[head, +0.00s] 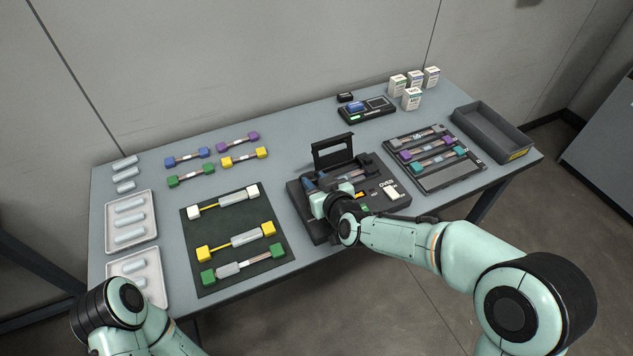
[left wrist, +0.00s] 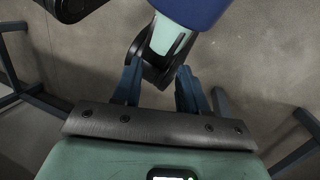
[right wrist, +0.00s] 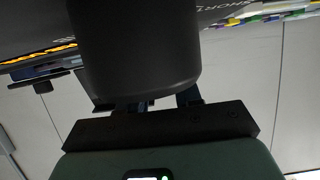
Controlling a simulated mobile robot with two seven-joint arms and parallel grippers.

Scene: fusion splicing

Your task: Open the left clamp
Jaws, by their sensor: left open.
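The black fusion splicer (head: 315,229) stands at the front middle of the table with its lid (head: 332,152) raised. My right gripper (head: 310,183) is at the splicer's left half, its dark blue fingers low over the working area. The gripper hides the left clamp, so I cannot see whether that clamp is open or whether I touch it. In the right wrist view a large dark block covers most of the fingers (right wrist: 165,103), so their gap is unclear. My left gripper (left wrist: 158,88) is open and empty above the floor, away from the splicer; only its arm shows in the head view.
A dark mat (head: 230,277) with several fibre pieces lies left of the splicer. White trays (head: 133,246) hold pale tubes at the far left. A rack (head: 455,181) with coloured holders and an empty grey bin (head: 489,132) are on the right. A small device (head: 367,112) and white boxes stand behind.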

